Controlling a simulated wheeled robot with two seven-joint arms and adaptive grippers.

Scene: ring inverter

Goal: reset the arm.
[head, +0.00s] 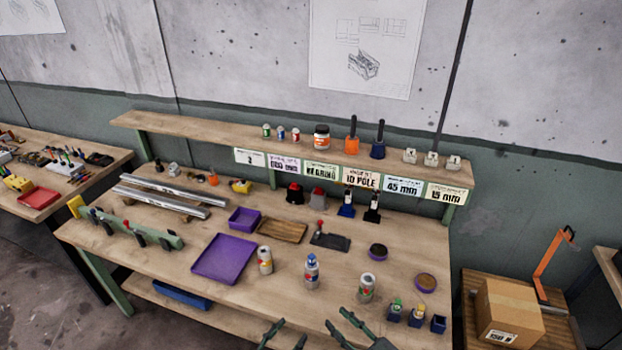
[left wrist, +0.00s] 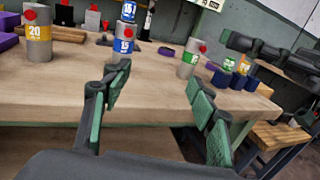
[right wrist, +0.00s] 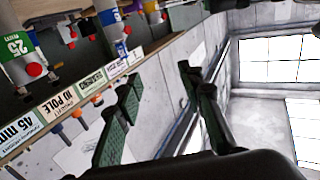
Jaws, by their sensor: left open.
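My left gripper (head: 284,336) is at the bottom of the head view, in front of the bench's near edge. In the left wrist view its two green-padded fingers (left wrist: 158,95) are wide apart with nothing between them. My right gripper (head: 342,325) is just to its right, also near the front edge. Neither gripper touches an object that I can see.
Weights marked 20 (left wrist: 38,35), 15 (left wrist: 124,42) and 25 (left wrist: 190,58) stand near the wooden bench's front (head: 200,310). Small blue holders (head: 438,324) sit at the front right corner. A purple tray (head: 224,258) lies left. A cardboard box (head: 508,310) stands right.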

